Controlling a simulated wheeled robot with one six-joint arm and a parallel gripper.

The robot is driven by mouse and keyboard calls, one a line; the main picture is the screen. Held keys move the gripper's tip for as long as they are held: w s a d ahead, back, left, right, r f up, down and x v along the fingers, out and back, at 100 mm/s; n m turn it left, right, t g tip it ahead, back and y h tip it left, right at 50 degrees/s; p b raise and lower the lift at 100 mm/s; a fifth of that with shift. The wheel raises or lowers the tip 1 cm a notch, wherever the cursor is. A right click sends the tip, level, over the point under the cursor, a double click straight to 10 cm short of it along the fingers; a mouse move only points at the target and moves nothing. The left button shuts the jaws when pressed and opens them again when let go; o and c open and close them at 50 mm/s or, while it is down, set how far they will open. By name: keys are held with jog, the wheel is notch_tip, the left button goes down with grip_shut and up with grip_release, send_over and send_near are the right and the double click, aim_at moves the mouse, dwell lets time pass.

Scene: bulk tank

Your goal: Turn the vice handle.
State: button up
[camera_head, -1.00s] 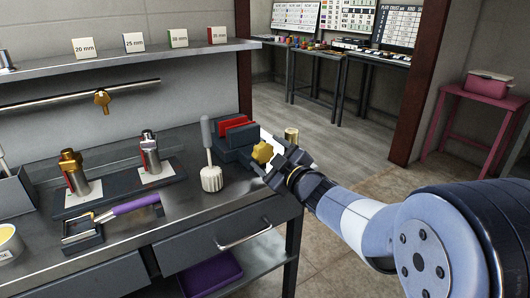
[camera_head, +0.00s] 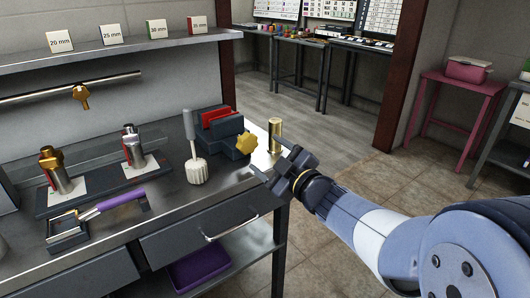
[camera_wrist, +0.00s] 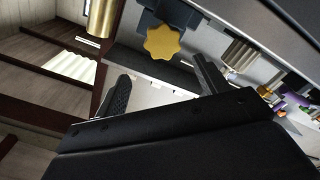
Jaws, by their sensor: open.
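The vice (camera_head: 218,131) is a dark block with red jaws near the right end of the metal bench. Its handle is a yellow star-shaped knob (camera_head: 246,143) on the side facing my gripper. My gripper (camera_head: 268,165) is open and empty, just off the bench's right edge, a little below and in front of the knob. In the wrist view, the knob (camera_wrist: 162,42) lies beyond the two spread fingers (camera_wrist: 160,85), roughly between them and apart from both.
A brass cylinder (camera_head: 275,135) stands beside the knob, close to my gripper. A white ribbed knob with a grey shaft (camera_head: 196,165) stands left of the vice. Valve-like fittings (camera_head: 133,150) and a purple-handled tool (camera_head: 120,202) lie further left.

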jog(key=shift+s+d, duration=0.2)
jog(key=shift+s, duration=0.15)
dwell(0.3)
jog(key=p+v, duration=0.1)
jog(key=v, duration=0.9)
jog(key=shift+s+d+p, duration=0.2)
jog(key=shift+s+p, duration=0.15)
jog(key=shift+w, duration=0.1)
